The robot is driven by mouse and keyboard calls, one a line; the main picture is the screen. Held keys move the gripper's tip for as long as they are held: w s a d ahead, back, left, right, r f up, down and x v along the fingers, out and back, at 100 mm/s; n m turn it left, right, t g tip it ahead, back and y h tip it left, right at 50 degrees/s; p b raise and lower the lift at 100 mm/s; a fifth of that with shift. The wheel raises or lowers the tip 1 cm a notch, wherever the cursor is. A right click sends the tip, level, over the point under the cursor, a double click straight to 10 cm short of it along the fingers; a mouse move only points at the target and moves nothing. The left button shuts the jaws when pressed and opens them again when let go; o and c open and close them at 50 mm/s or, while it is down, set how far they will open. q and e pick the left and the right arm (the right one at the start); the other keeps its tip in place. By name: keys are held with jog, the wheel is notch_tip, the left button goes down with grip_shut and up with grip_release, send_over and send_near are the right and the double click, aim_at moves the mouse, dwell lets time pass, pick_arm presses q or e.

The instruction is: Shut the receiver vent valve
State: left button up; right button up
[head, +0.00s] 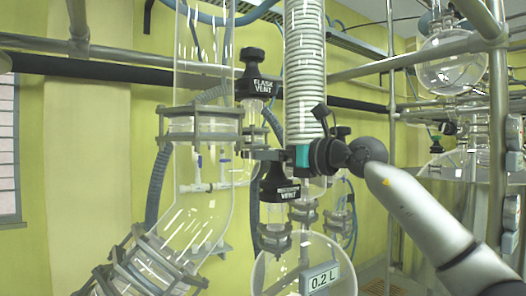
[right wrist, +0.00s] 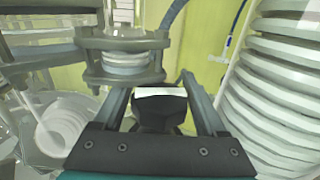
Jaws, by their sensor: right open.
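The receiver vent valve (head: 279,182) is a black knob with a black label; only the word VENT reads clearly. It stands below and right of the similar flask vent valve (head: 253,66). My right gripper (head: 266,155) reaches in from the right, at the top of the receiver vent knob and partly covering it. In the right wrist view a black knob with a pale top edge (right wrist: 158,112) sits between the two fingers of my right gripper (right wrist: 157,80). The fingers are open, with a gap showing on each side of the knob. My left gripper is not in view.
A coiled glass condenser (head: 305,65) rises close beside my right gripper; its coil (right wrist: 275,95) fills the right of the wrist view. A glass column (head: 203,60) stands left. A round flask tagged 0.2 L (head: 320,278) hangs below. Metal rails (head: 400,62) cross behind.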

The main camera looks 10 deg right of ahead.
jog(key=shift+c, duration=0.3)
jog(key=c, duration=1)
jog(key=shift+w+d+f+m+t+h+b, duration=0.1)
jog(key=shift+f+m+t+h+b, duration=0.05)
jog(key=shift+m+t+h+b, duration=0.4)
jog(key=shift+w+f+m+t+h+b, duration=0.1)
jog(key=shift+m+t+h+b, duration=0.2)
jog(key=shift+h+b, duration=0.35)
jog(key=m+h+b, duration=0.1)
jog(key=m+t+h+b, duration=0.1)
jog(key=h+b, duration=0.1)
jog(key=shift+w+d+f, duration=0.1)
jog(key=shift+w+d, duration=0.05)
jog(key=shift+d, duration=0.1)
jog(key=shift+d+m+t+h+b, duration=0.15)
jog(key=shift+m+t+h+b, duration=0.1)
jog(key=shift+m+h+b, duration=0.35)
jog(key=shift+r, duration=0.2)
jog(key=o, duration=1.1)
jog(key=shift+c, duration=0.2)
